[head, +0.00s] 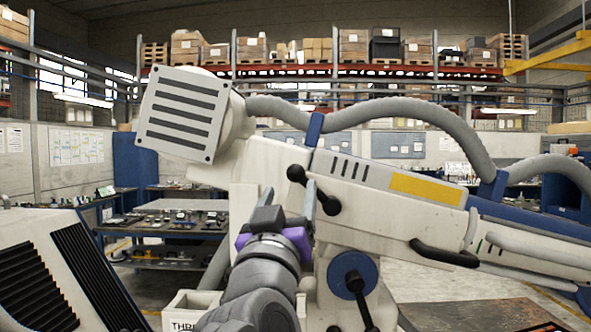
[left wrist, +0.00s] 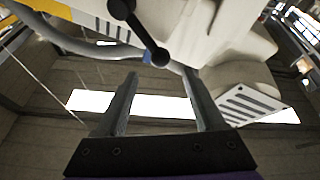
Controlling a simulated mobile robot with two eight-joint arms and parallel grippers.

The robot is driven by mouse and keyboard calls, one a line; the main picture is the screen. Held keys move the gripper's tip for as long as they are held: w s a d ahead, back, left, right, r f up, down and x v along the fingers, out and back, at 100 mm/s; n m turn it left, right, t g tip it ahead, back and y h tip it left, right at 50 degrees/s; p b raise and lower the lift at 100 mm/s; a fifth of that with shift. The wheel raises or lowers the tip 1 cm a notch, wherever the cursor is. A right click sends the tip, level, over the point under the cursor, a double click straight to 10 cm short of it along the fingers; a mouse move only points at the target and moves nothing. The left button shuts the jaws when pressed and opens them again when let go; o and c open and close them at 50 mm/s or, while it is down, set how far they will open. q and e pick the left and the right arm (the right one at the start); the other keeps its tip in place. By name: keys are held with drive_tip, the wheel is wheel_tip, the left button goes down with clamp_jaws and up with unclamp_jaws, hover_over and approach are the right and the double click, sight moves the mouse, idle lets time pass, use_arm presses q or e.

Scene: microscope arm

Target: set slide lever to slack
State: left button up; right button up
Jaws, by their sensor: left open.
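The white microscope arm (head: 385,190) crosses the head view, with a grey vent-slotted head (head: 182,113) at its upper left. A black lever with a ball at each end (head: 314,188) is mounted on the arm's side; it slants down to the right. I take it for the slide lever, but no label shows. The lever (left wrist: 141,32) is at the top of the left wrist view, beyond the fingertips. My left gripper (head: 288,196) is open, its two fingers apart and nothing between them. It is close to the lever; contact cannot be told. My right gripper is not in view.
Below is a blue hub with a black ball-ended crank (head: 356,284). A black loop handle (head: 444,254) and a grey hose (head: 385,112) are on the right. A labelled white box (head: 190,308) stands low left, near a slatted white machine (head: 50,270).

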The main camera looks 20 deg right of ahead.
sight(293, 177)
use_arm(q)
drive_tip(key=p+x, duration=0.1)
drive_tip(key=x, duration=0.6)
drive_tip(key=shift+w, duration=0.1)
drive_tip(key=shift+w+d+r+p, duration=0.2)
drive_tip(key=shift+w+d+p, duration=0.15)
drive_tip(key=shift+w, duration=0.25)
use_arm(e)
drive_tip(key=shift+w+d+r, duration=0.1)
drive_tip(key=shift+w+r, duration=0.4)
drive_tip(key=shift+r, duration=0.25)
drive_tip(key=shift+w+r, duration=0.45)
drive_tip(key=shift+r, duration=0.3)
use_arm(q)
clamp_jaws()
drive_tip(key=shift+s, duration=0.1)
